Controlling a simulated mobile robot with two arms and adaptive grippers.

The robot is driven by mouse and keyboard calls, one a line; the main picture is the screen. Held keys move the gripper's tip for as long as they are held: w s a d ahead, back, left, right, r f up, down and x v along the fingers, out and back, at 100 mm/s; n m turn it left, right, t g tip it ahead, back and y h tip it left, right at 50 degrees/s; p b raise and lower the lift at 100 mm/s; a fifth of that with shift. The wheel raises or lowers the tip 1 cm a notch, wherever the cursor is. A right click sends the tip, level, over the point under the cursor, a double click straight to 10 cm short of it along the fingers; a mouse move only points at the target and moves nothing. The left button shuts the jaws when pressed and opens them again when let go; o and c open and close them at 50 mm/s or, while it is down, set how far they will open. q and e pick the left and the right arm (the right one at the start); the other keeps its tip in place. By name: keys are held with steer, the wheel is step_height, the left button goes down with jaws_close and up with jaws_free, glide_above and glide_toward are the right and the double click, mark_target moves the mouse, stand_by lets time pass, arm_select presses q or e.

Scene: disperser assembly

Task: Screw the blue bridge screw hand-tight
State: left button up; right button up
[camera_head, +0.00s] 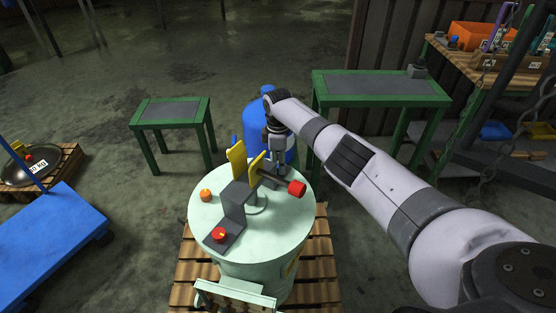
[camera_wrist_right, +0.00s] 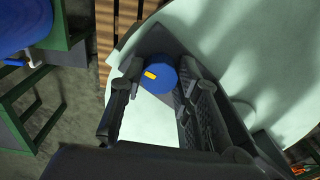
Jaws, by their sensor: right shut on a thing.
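The blue bridge screw (camera_wrist_right: 160,72) is a round knob with a yellow mark on top, seen in the right wrist view. My right gripper (camera_head: 275,172) points down over the drum top, and its two fingers sit on either side of the blue knob, shut on it. In the head view the knob is hidden by the gripper. The dark grey bridge (camera_head: 236,200) stands on the pale green drum (camera_head: 205,232), with yellow plates (camera_head: 237,164) and a red knob (camera_head: 297,189) beside the gripper. My left gripper is not in view.
An orange knob (camera_head: 206,195) and a red knob (camera_head: 218,234) are on the drum's left and front. The drum stands on a wooden pallet (camera_head: 185,293). A blue cylinder (camera_head: 256,110) stands behind it, near green tables (camera_head: 171,111). A blue cart (camera_head: 45,245) is at left.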

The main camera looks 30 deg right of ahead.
mark_target(278, 164)
steer(key=m+p, duration=0.1)
steer(key=m, duration=0.3)
steer(key=shift+r+m, duration=0.1)
steer(key=shift+m, duration=0.2)
steer(key=m+p, duration=0.1)
steer(key=m, duration=0.4)
steer(key=shift+a+m, duration=0.1)
steer(key=shift+m, duration=0.2)
steer(key=m+p, duration=0.1)
steer(key=m, duration=0.8)
steer(key=shift+m, duration=0.3)
steer(key=o, duration=1.2)
steer(key=shift+c, duration=0.2)
step_height(278, 164, up, 12)
